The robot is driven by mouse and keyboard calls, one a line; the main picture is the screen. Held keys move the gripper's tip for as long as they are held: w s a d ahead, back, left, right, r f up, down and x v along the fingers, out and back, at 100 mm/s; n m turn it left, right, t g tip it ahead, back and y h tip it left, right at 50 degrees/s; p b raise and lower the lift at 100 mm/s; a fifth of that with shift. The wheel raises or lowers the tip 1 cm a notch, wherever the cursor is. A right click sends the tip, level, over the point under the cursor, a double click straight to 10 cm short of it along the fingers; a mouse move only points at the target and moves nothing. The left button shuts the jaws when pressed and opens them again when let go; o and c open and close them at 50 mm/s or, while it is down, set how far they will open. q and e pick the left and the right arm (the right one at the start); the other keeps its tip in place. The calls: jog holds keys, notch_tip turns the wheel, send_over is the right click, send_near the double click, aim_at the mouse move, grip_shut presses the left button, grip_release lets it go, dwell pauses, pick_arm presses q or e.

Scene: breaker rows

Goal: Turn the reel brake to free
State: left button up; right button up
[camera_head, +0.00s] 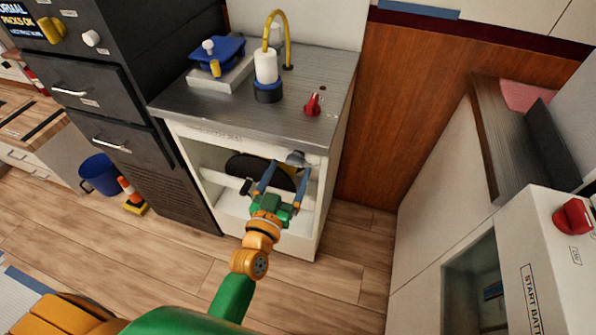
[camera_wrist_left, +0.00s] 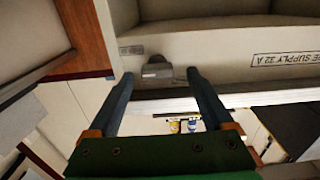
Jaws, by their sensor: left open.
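A grey knob (camera_head: 298,158), which looks like the reel brake, sits at the upper right of the open cabinet front; its label cannot be read. It also shows in the left wrist view (camera_wrist_left: 157,67). A dark reel (camera_head: 248,168) is inside the cabinet, partly hidden by my arm. My left gripper (camera_head: 289,168) is open at the cabinet front, its blue fingers pointing up to the knob. In the left wrist view the knob appears between the fingertips (camera_wrist_left: 159,75), with a gap on each side; contact is not visible. My right gripper is not in view.
The white cabinet (camera_head: 190,150) has a grey metal top (camera_head: 240,115) bearing a red knob (camera_head: 313,105), a yellow spout (camera_head: 288,45) and a blue device (camera_head: 217,55). A dark drawer unit (camera_head: 120,110) stands left. A white counter unit (camera_head: 430,205) stands right. Wood floor is clear in front.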

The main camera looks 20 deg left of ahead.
aim_at(296, 160)
pick_arm(q)
jog(key=shift+w, duration=0.8)
jog(key=shift+w+d, duration=0.25)
jog(key=shift+w, duration=0.1)
jog(key=shift+c, duration=0.2)
grip_shut()
